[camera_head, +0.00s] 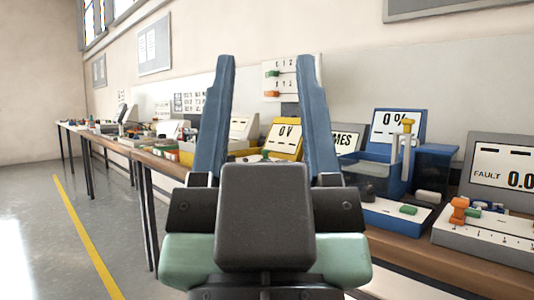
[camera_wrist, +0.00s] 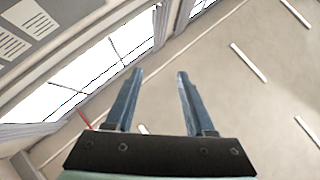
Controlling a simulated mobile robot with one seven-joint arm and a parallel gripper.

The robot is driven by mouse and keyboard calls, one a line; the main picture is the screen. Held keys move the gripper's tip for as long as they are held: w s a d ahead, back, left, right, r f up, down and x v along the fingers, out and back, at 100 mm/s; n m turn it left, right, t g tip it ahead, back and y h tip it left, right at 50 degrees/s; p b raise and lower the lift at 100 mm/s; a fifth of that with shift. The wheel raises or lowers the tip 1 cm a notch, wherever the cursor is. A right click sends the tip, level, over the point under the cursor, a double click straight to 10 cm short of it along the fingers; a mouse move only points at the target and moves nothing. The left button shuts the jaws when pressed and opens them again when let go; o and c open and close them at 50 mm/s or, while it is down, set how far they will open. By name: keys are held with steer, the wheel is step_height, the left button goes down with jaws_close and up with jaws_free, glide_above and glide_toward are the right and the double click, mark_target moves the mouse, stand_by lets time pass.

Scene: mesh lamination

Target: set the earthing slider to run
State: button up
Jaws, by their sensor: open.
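My gripper (camera_head: 266,60) is raised in front of the head camera, its two blue fingers wide apart with nothing between them. It is also open and empty in the wrist view (camera_wrist: 160,73), which looks toward the windows and ceiling. No label reading earthing is legible, so I cannot tell which slider is the earthing one. Sliders in view are a green knob (camera_head: 272,73) and an orange knob (camera_head: 272,94) on a white wall panel, a green knob (camera_head: 408,210) on the blue 0 % unit, and an orange knob (camera_head: 459,211) on the grey FAULT unit.
A long wooden bench (camera_head: 398,242) runs along the wall. A yellow 0 V unit (camera_head: 286,138), the blue 0 % unit (camera_head: 399,127) and the grey FAULT unit (camera_head: 500,171) stand on it. The floor left of the bench, with a yellow line (camera_head: 88,240), is clear.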

step_height(320, 180, up, 8)
steer(key=p, duration=0.7)
steer(key=shift+p, duration=0.3)
jaws_close()
step_height(320, 180, up, 33)
steer(key=p, duration=3.3)
steer(key=shift+r, duration=0.15)
